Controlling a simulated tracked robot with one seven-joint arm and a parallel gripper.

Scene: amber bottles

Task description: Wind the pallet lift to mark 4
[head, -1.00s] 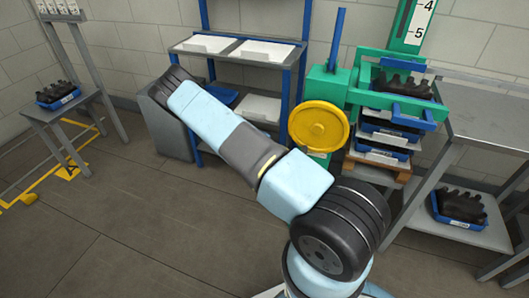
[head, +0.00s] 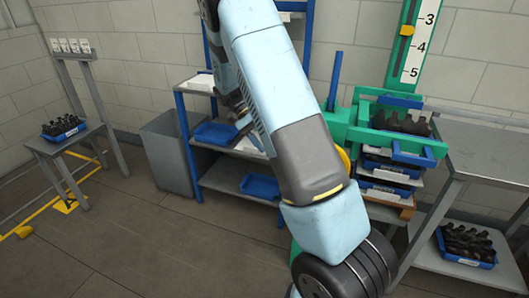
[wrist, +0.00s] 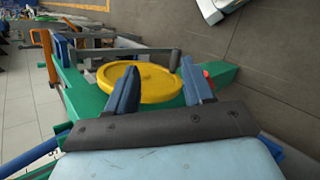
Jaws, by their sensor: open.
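The pallet lift is a green frame with blue arms (head: 395,145) around a stack of blue trays of dark bottles. Its scale (head: 418,45) shows marks 3, 4 and 5. The yellow pointer (head: 407,30) sits between 3 and 4. The yellow handwheel (head: 343,157) is almost all hidden behind my arm in the head view. In the wrist view the wheel (wrist: 150,84) lies ahead, between and beyond the blue fingers of my gripper (wrist: 160,83). My gripper is open and holds nothing; I cannot tell how far the wheel is from the fingertips.
A blue-framed shelf (head: 183,130) with trays stands behind my arm. A grey bin (head: 167,150) is left of it. A steel bench (head: 485,150) stands close on the lift's right. A small table (head: 75,140) with a bottle tray is far left.

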